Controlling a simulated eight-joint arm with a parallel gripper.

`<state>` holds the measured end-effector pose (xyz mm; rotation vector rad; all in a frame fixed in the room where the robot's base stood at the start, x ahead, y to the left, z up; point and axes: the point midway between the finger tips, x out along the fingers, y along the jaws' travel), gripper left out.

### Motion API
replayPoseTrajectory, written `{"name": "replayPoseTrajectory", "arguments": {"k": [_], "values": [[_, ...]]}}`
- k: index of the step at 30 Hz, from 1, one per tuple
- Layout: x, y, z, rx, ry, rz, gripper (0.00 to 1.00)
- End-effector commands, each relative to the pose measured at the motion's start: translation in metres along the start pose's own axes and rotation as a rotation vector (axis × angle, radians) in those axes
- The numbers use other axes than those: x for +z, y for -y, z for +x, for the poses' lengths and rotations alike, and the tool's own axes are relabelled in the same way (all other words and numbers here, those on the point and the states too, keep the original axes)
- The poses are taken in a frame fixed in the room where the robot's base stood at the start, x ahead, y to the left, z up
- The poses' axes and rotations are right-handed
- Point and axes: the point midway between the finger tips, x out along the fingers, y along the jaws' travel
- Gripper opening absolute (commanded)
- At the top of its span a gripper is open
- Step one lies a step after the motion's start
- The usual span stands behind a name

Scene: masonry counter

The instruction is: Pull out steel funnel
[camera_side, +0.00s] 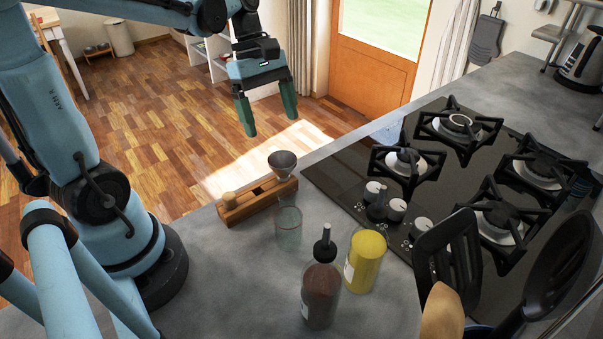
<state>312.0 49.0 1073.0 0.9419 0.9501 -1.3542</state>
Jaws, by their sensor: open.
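The steel funnel (282,161) is a small grey cone, upright in the right end of a wooden block (258,203) near the counter's edge. Its lower stem is hidden in the block. My gripper (269,115) has two green fingers, spread apart and pointing down. In the picture it is above and slightly left of the funnel, apart from it, with nothing between the fingers.
A clear glass (289,227) stands just in front of the block. A brown bottle with a dark spout (321,291) and a yellow jar (365,262) stand nearer. A black gas hob (334,178) lies to the right. Black utensils (447,250) rise at lower right.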

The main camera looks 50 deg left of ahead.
Motion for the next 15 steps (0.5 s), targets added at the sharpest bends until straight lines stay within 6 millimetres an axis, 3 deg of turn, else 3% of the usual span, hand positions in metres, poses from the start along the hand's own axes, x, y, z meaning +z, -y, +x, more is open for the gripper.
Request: {"name": "replayPoseTrajectory", "arguments": {"k": [15], "values": [[0.001, 0.000, 0.054, 0.001, -0.001, 0.007, 0.87]]}}
